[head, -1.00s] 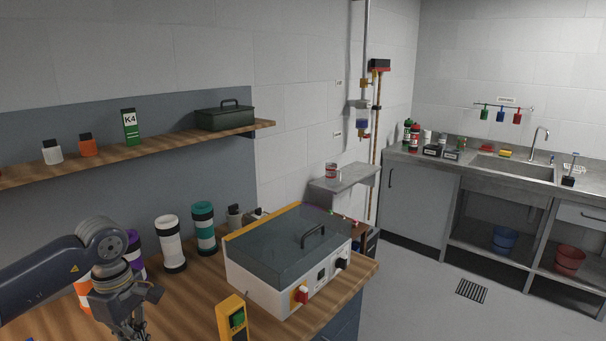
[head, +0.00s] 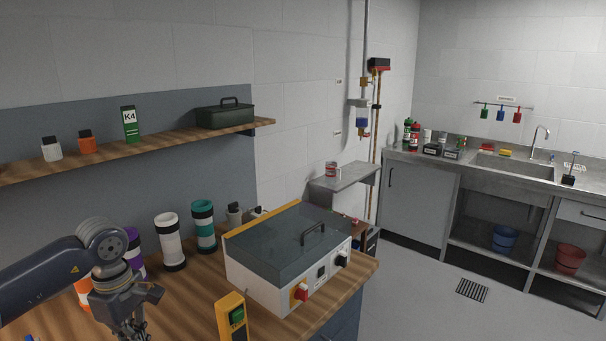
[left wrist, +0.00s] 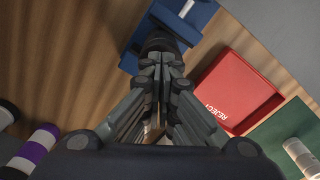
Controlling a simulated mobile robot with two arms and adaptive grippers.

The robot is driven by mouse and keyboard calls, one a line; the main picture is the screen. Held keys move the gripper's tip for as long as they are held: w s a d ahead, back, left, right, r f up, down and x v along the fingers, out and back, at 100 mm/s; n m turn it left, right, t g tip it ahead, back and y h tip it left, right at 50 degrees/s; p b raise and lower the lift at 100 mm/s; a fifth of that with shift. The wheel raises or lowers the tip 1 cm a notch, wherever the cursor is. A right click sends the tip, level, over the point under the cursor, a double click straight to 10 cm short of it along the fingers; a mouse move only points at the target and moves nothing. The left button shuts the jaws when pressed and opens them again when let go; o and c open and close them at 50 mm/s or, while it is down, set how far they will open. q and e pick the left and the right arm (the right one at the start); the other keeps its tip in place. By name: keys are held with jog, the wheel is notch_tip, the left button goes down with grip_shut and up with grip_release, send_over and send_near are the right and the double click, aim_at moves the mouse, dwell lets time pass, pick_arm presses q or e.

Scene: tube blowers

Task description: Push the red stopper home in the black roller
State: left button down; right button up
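A black roller (left wrist: 162,44) lies at the blue holder (left wrist: 194,24) in the left wrist view, seen end-on past my fingers. My left gripper (left wrist: 160,62) points at it with its fingers drawn together, and the tips overlap the roller in the picture. I cannot tell whether they touch. No red stopper shows; the fingers may hide it. In the head view my left gripper (head: 135,331) is low over the bench at the left, its tips cut by the frame's bottom edge. My right gripper is not in view.
A red REJECT tray (left wrist: 238,92) and a green mat (left wrist: 270,140) lie beside the blue holder. White (head: 169,243) and teal (head: 204,226) banded rollers stand behind my arm. A lidded machine (head: 285,255) and a yellow switch post (head: 230,318) are to the right.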

pick_arm(q)
jog(key=shift+r+p, duration=0.65)
jog(key=shift+r, duration=0.25)
jog(key=shift+r+p, duration=1.1)
jog(key=shift+r, duration=0.95)
jog(key=shift+f, duration=0.1)
